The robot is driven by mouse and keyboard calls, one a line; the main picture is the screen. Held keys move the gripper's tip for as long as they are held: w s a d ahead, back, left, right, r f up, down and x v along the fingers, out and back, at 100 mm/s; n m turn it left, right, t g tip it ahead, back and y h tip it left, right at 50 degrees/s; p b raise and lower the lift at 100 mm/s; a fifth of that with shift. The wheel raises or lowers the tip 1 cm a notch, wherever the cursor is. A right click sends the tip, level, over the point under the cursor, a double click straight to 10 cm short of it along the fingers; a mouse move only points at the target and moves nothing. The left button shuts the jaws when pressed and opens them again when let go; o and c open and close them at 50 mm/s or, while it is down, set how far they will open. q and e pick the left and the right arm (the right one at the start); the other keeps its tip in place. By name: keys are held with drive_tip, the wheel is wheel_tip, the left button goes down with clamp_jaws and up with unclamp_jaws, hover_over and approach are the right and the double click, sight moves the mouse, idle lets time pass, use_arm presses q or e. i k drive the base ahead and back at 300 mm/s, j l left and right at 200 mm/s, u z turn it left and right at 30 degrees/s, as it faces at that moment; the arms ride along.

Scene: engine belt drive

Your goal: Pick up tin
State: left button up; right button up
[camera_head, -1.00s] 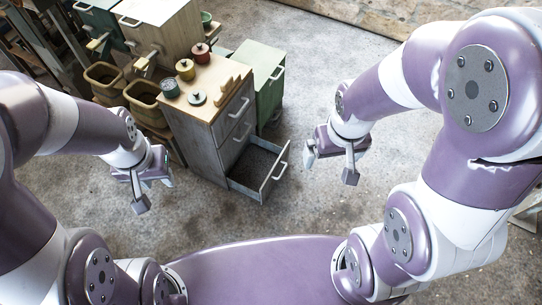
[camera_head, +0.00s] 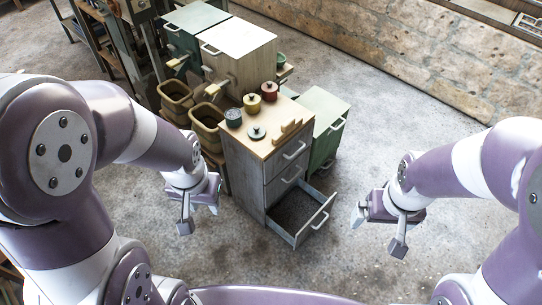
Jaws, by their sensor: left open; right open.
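Several small tins stand on the wooden top of a grey drawer cabinet (camera_head: 244,168). A red tin (camera_head: 269,91) and a yellow tin (camera_head: 251,103) stand near its back edge. A dark grey-green tin (camera_head: 233,117) stands at its left edge, and a low green lidded tin or lid (camera_head: 256,132) lies near the front. My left gripper (camera_head: 200,210) is open and empty, left of the cabinet and lower in the picture. My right gripper (camera_head: 377,228) is open and empty, right of the open drawer. Neither gripper touches a tin.
The cabinet's bottom drawer (camera_head: 317,222) is pulled out between my grippers. A small wooden piece (camera_head: 287,131) lies on the top's right edge. Brown bins (camera_head: 207,124) stand left of it and a green cabinet (camera_head: 324,112) behind right. The floor at right is clear.

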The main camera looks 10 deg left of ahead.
sight(233, 115)
drive_tip(key=i+j+z, duration=0.1)
drive_tip(key=i+j, duration=0.3)
drive_tip(key=j, duration=0.2)
drive_tip(key=i+j+z, duration=0.15)
drive_tip(key=j, duration=0.2)
drive_tip(key=i+j+z, duration=0.2)
drive_tip(key=i+j, duration=0.15)
drive_tip(key=j, duration=0.3)
drive_tip(key=i+j, duration=0.15)
drive_tip(key=j, duration=0.2)
drive_tip(key=i+j+z, duration=0.15)
drive_tip(key=j, duration=0.25)
